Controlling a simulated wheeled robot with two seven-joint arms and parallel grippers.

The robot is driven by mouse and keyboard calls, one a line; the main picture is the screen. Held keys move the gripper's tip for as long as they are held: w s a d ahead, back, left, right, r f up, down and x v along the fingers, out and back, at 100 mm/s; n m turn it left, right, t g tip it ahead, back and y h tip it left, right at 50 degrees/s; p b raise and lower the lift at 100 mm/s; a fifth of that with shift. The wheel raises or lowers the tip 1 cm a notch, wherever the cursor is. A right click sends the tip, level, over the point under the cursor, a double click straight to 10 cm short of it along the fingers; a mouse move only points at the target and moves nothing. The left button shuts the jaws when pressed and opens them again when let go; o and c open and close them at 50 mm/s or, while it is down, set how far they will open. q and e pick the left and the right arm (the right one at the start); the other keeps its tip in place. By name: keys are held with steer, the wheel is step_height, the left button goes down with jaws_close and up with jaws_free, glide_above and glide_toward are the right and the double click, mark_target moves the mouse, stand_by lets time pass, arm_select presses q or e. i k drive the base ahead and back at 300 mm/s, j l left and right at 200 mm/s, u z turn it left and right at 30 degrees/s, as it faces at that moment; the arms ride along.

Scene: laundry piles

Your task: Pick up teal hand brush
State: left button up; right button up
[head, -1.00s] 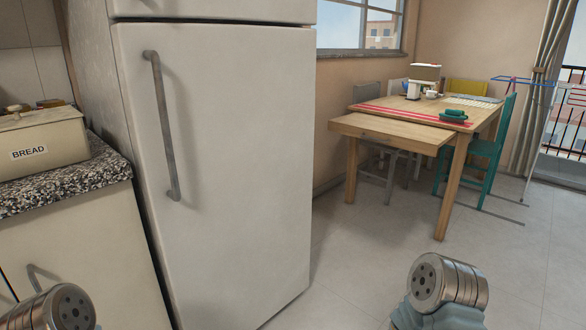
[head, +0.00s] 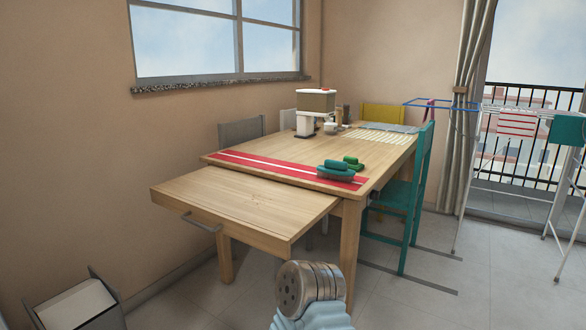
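A teal hand brush (head: 335,173) lies on the red striped runner (head: 268,169) near the right front edge of the wooden table (head: 385,152). A green item (head: 352,162) sits just behind it and partly overlaps it in the view. What looks like a joint of my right arm shows at the bottom middle, below the table edge and well short of the brush. Neither gripper's fingers are visible.
A pulled-out wooden leaf (head: 245,205) with a handle juts toward me. A coffee machine (head: 315,112) stands farther back. A teal chair (head: 405,205) is at the right, a drying rack (head: 480,125) beyond. A grey bin (head: 75,303) is lower left.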

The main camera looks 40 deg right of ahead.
mark_target(331, 167)
steer(key=i+l+u, duration=0.1)
steer(key=l, duration=0.6)
steer(key=i+l+u, duration=0.1)
steer(key=l, duration=0.6)
steer(key=i+l+u, duration=0.1)
steer(key=l, duration=0.6)
